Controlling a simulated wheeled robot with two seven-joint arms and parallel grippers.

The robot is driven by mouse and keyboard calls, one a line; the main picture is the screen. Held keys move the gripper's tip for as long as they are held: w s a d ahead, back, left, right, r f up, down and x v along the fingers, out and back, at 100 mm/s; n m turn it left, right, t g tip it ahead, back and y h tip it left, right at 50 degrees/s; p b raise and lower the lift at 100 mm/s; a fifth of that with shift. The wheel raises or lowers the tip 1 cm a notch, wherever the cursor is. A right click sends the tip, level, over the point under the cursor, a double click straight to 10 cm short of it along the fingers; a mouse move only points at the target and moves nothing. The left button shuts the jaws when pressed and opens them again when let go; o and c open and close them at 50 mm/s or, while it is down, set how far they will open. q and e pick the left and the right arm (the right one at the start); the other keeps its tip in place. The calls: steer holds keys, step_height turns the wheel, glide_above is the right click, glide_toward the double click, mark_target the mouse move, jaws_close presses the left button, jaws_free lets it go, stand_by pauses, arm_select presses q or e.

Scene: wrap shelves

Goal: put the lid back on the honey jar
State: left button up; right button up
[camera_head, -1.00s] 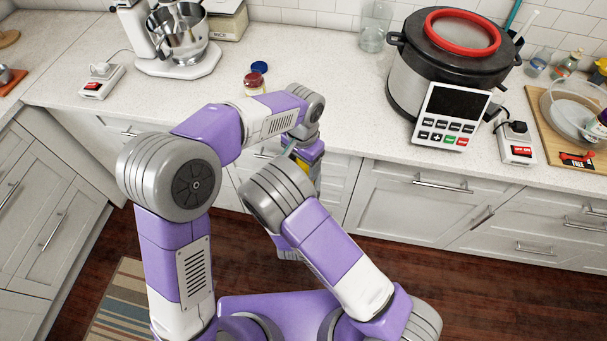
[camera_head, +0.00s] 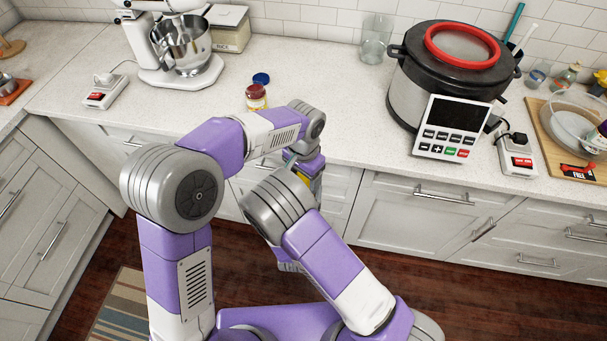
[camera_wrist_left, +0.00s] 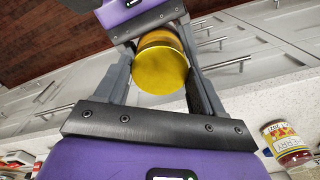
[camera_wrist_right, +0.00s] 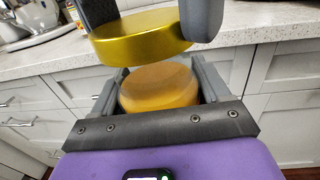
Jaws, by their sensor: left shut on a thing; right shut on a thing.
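The gold-yellow round lid (camera_wrist_left: 160,70) is between the fingers of my left gripper (camera_wrist_left: 160,62), which is shut on it. The amber honey jar (camera_wrist_right: 158,87) is between the fingers of my right gripper (camera_wrist_right: 161,78), shut on it. In the right wrist view the lid (camera_wrist_right: 142,40) is just above the jar's top, shifted somewhat left and slightly tilted. I cannot tell whether they touch. In the head view my left gripper (camera_head: 307,168) is in front of the counter edge, and the arms hide most of the jar and lid.
A red-lidded labelled jar (camera_head: 256,98) stands near the counter's front edge, with a blue-lidded item (camera_head: 261,79) behind it. A stand mixer (camera_head: 185,55) is at the back left. A large cooker (camera_head: 445,75) stands right. Counter between jar and cooker is clear.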

arm_select(q)
steer(key=shift+f, duration=0.55)
steer(key=shift+f, duration=0.6)
